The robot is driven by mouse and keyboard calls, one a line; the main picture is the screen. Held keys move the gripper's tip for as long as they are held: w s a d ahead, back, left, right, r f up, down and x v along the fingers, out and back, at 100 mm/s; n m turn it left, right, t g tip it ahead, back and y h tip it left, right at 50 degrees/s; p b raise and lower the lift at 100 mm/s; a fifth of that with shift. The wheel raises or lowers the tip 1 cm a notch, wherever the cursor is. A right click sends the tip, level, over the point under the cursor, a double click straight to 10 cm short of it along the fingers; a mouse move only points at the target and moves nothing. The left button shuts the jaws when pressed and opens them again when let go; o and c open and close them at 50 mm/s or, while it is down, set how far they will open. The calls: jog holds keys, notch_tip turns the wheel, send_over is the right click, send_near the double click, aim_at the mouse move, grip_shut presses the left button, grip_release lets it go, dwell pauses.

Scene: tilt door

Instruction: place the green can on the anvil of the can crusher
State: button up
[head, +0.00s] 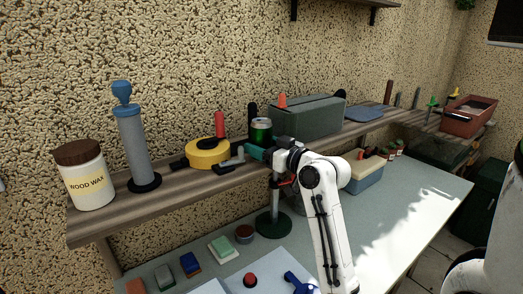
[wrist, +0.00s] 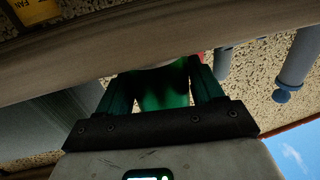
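The green can (head: 261,131) is upright at the back shelf, left of a grey-green box. My gripper (head: 257,152) reaches it from the front right. In the wrist view, which is upside down, the green can (wrist: 164,90) fills the space between the two teal fingers of my gripper (wrist: 163,82), which look shut on it. I cannot tell whether the can touches the shelf. A dark green stand (head: 274,222) with a round base is on the bench below my gripper; it may be the can crusher, but my arm hides its upper part and no anvil is clearly seen.
The wooden shelf (head: 110,218) holds a wood wax jar (head: 86,178), a grey cylinder with a blue knob (head: 133,146), a yellow tool (head: 208,152) and the grey-green box (head: 312,117). Small blocks lie on the bench front.

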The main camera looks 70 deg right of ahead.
jog(key=c, duration=0.6)
